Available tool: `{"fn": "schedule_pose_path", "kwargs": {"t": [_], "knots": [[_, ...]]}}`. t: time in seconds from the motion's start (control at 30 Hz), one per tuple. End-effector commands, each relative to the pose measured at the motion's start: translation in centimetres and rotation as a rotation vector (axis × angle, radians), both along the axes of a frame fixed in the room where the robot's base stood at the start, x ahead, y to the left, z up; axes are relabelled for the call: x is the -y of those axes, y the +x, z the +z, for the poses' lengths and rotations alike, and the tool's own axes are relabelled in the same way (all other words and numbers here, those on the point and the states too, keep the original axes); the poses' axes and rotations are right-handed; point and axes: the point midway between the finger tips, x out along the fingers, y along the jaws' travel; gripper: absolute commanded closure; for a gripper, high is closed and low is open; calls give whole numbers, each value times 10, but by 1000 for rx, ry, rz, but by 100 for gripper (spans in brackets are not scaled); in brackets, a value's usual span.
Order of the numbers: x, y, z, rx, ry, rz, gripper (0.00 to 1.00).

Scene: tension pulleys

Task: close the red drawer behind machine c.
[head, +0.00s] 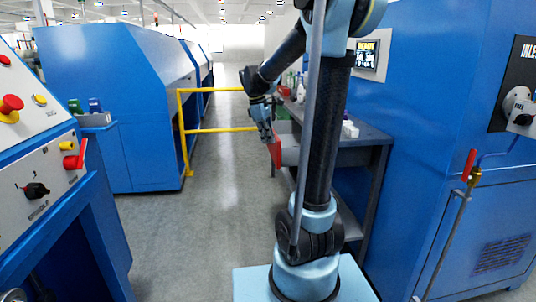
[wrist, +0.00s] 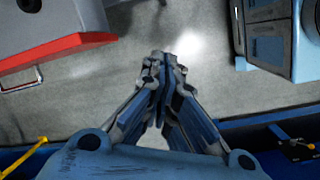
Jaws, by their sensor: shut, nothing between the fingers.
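The red drawer front (head: 275,153) stands out from the grey workbench, with the drawer's grey side showing behind it, so the drawer is open. In the wrist view the red front (wrist: 58,52) is at the upper left, with a metal handle (wrist: 22,82) on its outer side. My gripper (head: 267,137) looks close to the drawer front in the head view. In the wrist view my gripper (wrist: 165,60) has its fingertips together and empty, with bare floor between it and the drawer front. Part of the drawer and bench is hidden behind my arm in the head view.
The grey workbench (head: 372,138) carries several small items. A blue machine (head: 430,120) stands at the right and another blue machine (head: 110,110) at the left. A yellow rail (head: 215,90) crosses the aisle. The grey floor (head: 180,235) between the machines is clear.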

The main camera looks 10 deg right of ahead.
Motion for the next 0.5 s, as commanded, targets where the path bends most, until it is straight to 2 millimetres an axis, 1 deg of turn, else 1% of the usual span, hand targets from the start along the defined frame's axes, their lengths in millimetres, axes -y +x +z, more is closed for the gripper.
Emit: {"fn": "schedule_pose_path", "kwargs": {"t": [0.03,0.3,0.4,0.5], "knots": [[-5,16,0,-14,-12,39,100],[-29,90,-11,-103,-80,257,100],[-38,113,-17,-132,-101,325,100],[-45,130,-23,-158,-118,380,100]]}}
